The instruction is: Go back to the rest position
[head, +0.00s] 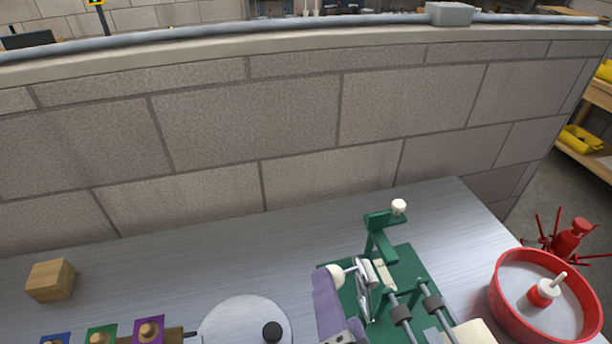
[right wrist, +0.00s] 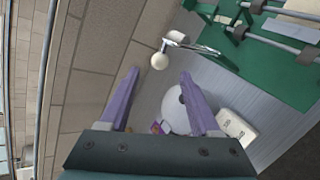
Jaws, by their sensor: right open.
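My right gripper (head: 329,302) is at the bottom middle of the head view, with a purple finger beside a green bench machine (head: 412,262). In the right wrist view my right gripper (right wrist: 160,74) has its two purple fingers spread apart, with nothing held between them. A white ball knob (right wrist: 160,61) on a metal lever shows just past the fingertips; I cannot tell how far. The same knob (head: 335,271) appears at the top of the purple finger in the head view. My left gripper is in neither view.
A metal worktop (head: 240,265) runs below a block wall (head: 245,130). It carries a wooden block (head: 51,279), a round pale disc (head: 235,322) with a black knob, and coloured blocks with wooden knobs (head: 148,331). A red round tray (head: 493,290) stands right. Bare worktop lies behind the disc.

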